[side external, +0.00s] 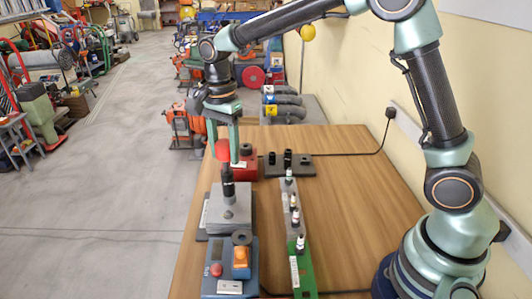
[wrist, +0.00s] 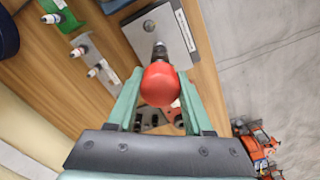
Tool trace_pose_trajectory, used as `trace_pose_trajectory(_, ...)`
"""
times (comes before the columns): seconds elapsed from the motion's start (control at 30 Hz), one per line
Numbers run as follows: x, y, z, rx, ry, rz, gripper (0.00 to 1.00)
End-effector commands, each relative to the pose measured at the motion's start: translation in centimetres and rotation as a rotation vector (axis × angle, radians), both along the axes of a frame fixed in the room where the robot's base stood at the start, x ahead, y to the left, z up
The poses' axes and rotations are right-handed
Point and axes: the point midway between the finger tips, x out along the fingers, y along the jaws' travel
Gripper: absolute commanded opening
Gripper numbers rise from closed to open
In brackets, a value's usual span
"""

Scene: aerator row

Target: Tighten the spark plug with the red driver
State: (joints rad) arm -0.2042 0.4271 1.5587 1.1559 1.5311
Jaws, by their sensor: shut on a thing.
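My gripper (side external: 223,152) is shut on the round red handle of the red driver (side external: 222,147). In the wrist view the red driver (wrist: 160,84) sits between the two fingers of my gripper (wrist: 159,90). Its black shaft points down at the grey block (side external: 215,222), roughly upright in the side view. The lower end is over the top of the block (wrist: 185,40), at a round grey fitting. A spark plug under the driver is hidden, and I cannot tell how the tip meets it. Several white-bodied spark plugs (side external: 293,201) stand in a narrow rack.
A blue box (side external: 245,270) with orange and red buttons is in front. A red unit (side external: 246,166) and a dark holder (side external: 298,166) with black sockets stand behind.

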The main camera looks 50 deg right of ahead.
Motion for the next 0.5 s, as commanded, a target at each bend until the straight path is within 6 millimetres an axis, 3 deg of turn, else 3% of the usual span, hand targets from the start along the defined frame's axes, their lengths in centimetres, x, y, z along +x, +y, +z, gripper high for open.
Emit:
trace_pose_trajectory(0.17,0.02,0.00,0.03,0.000,-0.001,-0.089,0.00)
trace_pose_trajectory(0.5,0.03,0.02,0.03,0.000,-0.001,-0.517,0.00)
